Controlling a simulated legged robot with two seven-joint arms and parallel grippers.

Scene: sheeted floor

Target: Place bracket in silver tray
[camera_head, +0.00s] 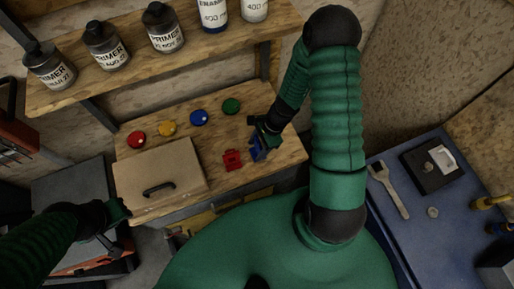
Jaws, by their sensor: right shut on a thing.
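My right gripper (260,137) is over the right end of the wooden workbench (280,168). It is shut on a small blue part (257,150), which looks like the bracket; the fingers hide some of it. A red part of similar size (232,160) sits on the bench just left of it. My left gripper (112,222) is at the lower left, in front of the bench and away from the parts. Its fingers are dark and too unclear to show whether they are open. I cannot pick out a silver tray for certain.
A tan case (185,168) with a black handle covers the bench's left front. Red, yellow, blue and green round lids (199,118) lie behind it. A shelf (110,83) above holds several bottles. A blue table (405,228) at right carries a scraper (392,190) and a black box (418,172).

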